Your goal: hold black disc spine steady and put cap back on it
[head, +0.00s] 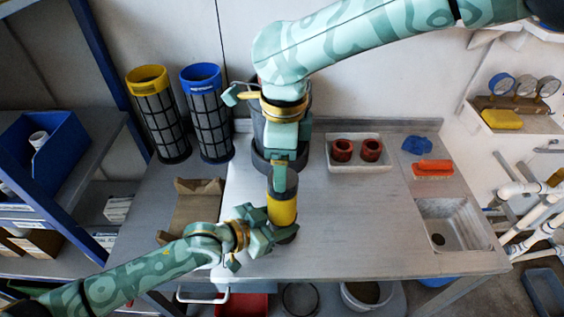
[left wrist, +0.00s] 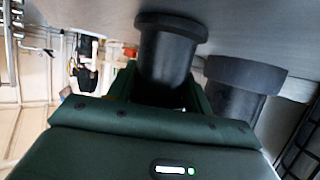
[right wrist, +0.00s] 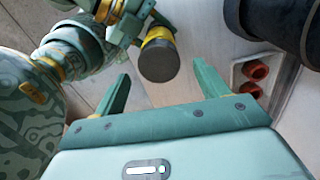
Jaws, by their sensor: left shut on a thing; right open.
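An upright cylinder with a dark upper end, a yellow band (head: 282,210) and a black lower part stands near the table's front edge; I take it as the spine. My left gripper (head: 266,230) is shut on it from the left. In the left wrist view its black, flanged lower part (left wrist: 166,55) lies between the fingers. My right gripper (head: 283,184) is open above it. In the right wrist view the spine's dark round end (right wrist: 159,62) shows between the open fingers, apart from them. I cannot tell which part is the cap.
A large dark canister (head: 272,158) stands behind my grippers. A white tray (head: 360,165) with two red-brown rings is to its right. Yellow-topped (head: 160,125) and blue-topped (head: 208,125) mesh cylinders stand at back left. A cardboard piece (head: 190,210) lies left; a sink (head: 450,230) is right. The table's middle right is clear.

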